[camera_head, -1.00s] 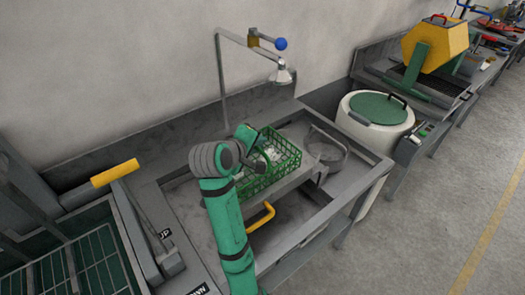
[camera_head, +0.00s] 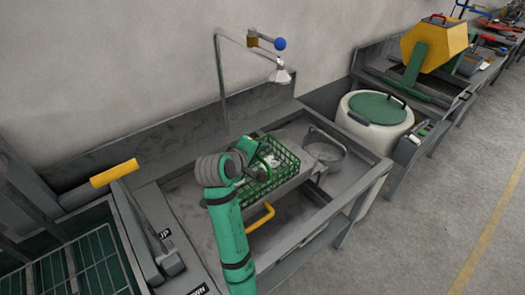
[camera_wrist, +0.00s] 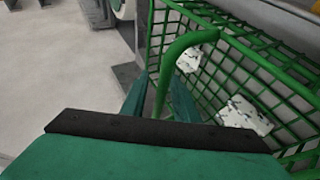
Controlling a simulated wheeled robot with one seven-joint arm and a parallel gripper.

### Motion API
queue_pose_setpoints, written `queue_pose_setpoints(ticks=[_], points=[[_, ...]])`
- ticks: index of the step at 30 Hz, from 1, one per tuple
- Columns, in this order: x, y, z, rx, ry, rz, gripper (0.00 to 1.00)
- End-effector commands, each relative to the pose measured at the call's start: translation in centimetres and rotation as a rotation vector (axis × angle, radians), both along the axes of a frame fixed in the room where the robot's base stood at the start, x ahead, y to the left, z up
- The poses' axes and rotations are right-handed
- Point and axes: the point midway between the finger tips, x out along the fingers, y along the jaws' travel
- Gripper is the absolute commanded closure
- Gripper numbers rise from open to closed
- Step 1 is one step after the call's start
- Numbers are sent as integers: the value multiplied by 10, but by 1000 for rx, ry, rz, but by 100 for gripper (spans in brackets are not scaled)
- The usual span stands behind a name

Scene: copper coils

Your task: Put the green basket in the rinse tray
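The green wire basket (camera_head: 285,160) rests on a grey ledge across the metal basin, with pale speckled pieces inside. The fingers look apart, with small gaps on both sides of the handle. The metal basin (camera_head: 190,205), under a shower head, may be the rinse tray; no label shows this.
A grey round pot (camera_head: 325,150) stands right of the basket. A shower head (camera_head: 280,76) hangs behind it. A yellow handle (camera_head: 262,217) is in front of the ledge. A lever with a yellow grip (camera_head: 115,172) and a wire rack (camera_head: 75,270) are at left.

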Motion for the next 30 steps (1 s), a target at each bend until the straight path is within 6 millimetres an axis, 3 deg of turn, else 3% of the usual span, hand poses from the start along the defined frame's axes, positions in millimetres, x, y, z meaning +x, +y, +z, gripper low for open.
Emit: queue_pose_setpoints(ticks=[8,24,30], points=[[-4,3,5,0,-1,1,73],[-76,40,54,1,-3,2,73],[-89,46,63,0,-1,1,73]])
